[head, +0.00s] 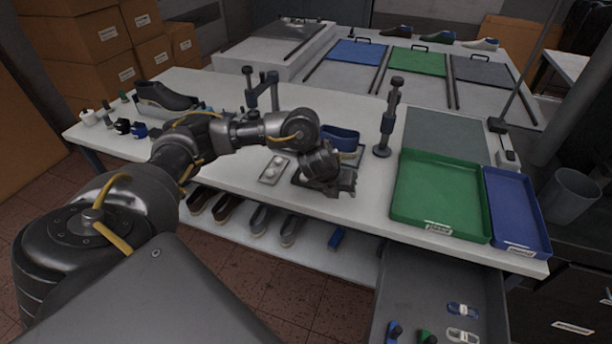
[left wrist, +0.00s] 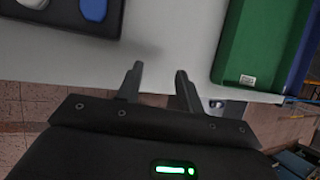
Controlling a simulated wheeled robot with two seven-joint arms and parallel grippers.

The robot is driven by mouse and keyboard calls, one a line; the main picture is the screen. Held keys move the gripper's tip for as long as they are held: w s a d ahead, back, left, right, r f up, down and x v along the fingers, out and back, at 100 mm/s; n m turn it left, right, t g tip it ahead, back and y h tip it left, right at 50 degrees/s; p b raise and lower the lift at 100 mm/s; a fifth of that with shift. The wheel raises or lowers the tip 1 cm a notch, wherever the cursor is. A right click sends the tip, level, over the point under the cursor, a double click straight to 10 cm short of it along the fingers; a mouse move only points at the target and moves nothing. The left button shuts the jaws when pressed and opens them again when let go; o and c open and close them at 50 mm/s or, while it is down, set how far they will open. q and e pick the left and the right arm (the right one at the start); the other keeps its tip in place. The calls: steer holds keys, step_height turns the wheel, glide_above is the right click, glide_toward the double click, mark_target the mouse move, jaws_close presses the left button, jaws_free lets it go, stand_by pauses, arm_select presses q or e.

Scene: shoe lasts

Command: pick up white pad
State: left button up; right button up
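In the left wrist view a white pad (left wrist: 33,3) lies in a dark tray (left wrist: 60,22) at the top left, cut off by the picture edge. A blue pad (left wrist: 94,9) lies beside it in the same tray. My left gripper (left wrist: 157,84) is open and empty, its fingers apart over the white table front, to the lower right of that tray. In the head view my left gripper (head: 340,184) hangs over the table's front edge area and covers much of the dark tray (head: 305,184); I cannot make out the white pad there. My right gripper is not in view.
A green tray (head: 437,205) and a blue tray (head: 522,240) stand on the table at right. A small plate with white round pieces (head: 272,171) lies left of my gripper. A black post (head: 387,125) stands behind. An open drawer (head: 415,290) juts out below.

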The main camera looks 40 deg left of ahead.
arm_select(q)
steer(key=a+r+g+y, duration=0.1)
steer(key=a+r+y, duration=0.15)
steer(key=a, duration=0.45)
steer(key=a+r+g+y, duration=0.1)
steer(key=a+r, duration=0.3)
steer(key=a, duration=0.3)
steer(key=b, duration=0.2)
glide_toward(305, 174)
steer(key=shift+h+x, duration=0.25)
steer(key=shift+x, duration=0.95)
steer(key=shift+w+a+f, duration=0.2)
steer(key=shift+w+f, duration=0.1)
steer(key=shift+w, duration=0.1)
steer(key=b+x, duration=0.2)
steer(key=x, duration=0.3)
steer(key=shift+a+f, duration=0.1)
steer(key=shift+a, duration=0.05)
steer(key=shift+t, duration=0.3)
steer(key=shift+c, duration=0.5)
steer(key=c, duration=0.6)
